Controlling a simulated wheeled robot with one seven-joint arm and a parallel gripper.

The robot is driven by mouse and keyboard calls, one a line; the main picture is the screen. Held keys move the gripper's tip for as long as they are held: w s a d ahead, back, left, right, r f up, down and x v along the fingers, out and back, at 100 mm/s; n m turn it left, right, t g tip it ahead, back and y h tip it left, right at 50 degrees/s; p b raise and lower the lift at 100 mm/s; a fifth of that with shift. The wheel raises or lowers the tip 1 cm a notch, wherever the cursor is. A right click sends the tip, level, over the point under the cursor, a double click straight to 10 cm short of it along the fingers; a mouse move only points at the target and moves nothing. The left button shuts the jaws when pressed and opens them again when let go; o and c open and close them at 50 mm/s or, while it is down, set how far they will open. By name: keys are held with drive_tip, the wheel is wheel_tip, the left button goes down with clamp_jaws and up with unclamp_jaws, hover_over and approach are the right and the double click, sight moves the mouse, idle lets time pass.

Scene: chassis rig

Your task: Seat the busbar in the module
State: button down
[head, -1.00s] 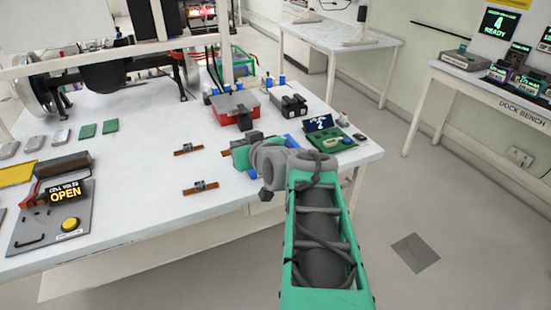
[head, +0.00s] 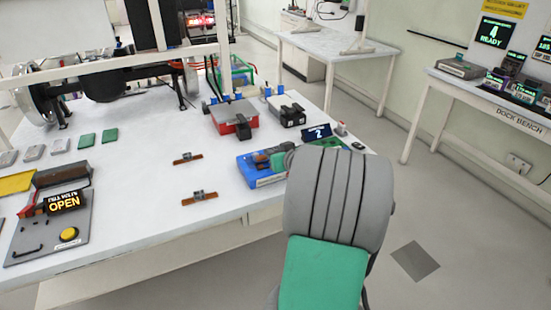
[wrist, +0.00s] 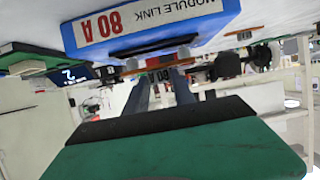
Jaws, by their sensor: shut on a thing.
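The module is a blue box (head: 246,172) near the right front edge of the table in the head view. In the wrist view, upside down, the blue module (wrist: 215,20) carries a white label reading "MODULE LINK 80 A".
Two more copper busbars lie on the table (head: 140,215), one farther back (head: 187,158) and one nearer (head: 198,197). A red-sided box (head: 235,117) and a black-topped block (head: 288,111) stand behind the module. A panel with an "OPEN" display (head: 63,202) is at left.

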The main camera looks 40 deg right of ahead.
wheel_tip(320, 180, down, 3)
drive_tip(key=shift+r, duration=0.2)
drive_tip(key=c, duration=1.1)
unclamp_jaws()
drive_tip(key=shift+o, duration=0.2)
drive_tip(key=v, duration=1.2)
drive_tip(key=shift+b, duration=0.3)
drive_tip(key=shift+r, duration=0.1)
